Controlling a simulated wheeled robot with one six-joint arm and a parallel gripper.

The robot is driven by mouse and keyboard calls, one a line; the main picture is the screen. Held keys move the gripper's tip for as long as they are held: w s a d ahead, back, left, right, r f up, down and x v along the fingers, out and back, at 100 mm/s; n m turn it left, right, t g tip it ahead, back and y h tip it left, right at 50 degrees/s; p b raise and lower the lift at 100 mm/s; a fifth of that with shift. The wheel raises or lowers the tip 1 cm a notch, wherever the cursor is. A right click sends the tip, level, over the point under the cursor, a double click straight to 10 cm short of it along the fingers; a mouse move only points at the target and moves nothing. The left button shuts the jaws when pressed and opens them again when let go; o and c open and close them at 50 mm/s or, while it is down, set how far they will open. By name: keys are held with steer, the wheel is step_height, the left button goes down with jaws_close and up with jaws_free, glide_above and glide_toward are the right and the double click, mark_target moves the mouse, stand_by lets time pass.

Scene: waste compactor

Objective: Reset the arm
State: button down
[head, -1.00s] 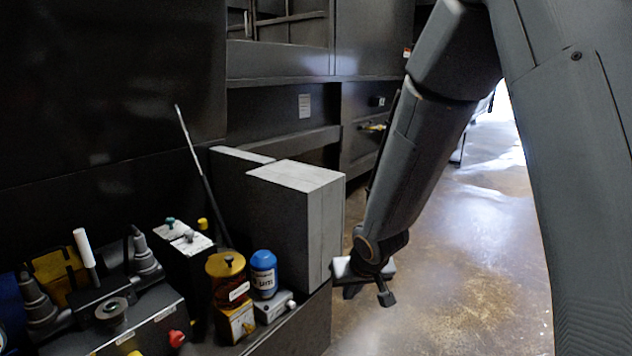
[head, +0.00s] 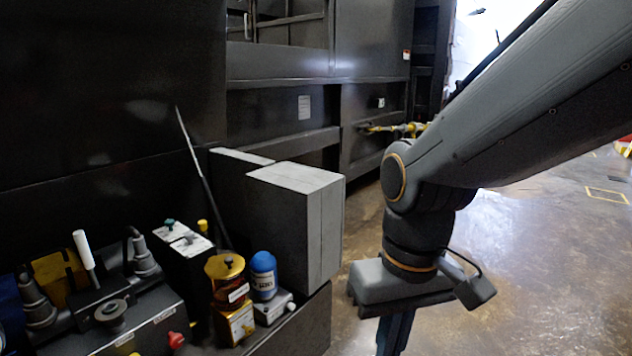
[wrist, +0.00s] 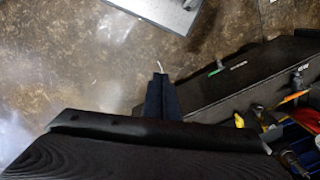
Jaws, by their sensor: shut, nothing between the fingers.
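My gripper (head: 393,335) points down at the end of my arm, right of the grey box and over the brown floor. In the wrist view its fingers (wrist: 160,92) are together with nothing held between them. In the head view the fingertips are cut off by the lower edge of the picture.
A large grey box (head: 328,225) stands left of my arm. Left of it is a bench with a gold canister (head: 225,268), a blue-capped bottle (head: 263,270) and a black box with a red knob (head: 176,340). A dark machine wall (head: 285,105) is behind.

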steer(key=d+r+m+p, duration=0.3)
steer(key=d+r+p, duration=0.6)
steer(key=p, duration=0.9)
steer(key=shift+d+r+h, duration=0.25)
steer(key=shift+r+h, duration=0.05)
steer(key=shift+r, duration=0.4)
steer(key=shift+w, duration=0.1)
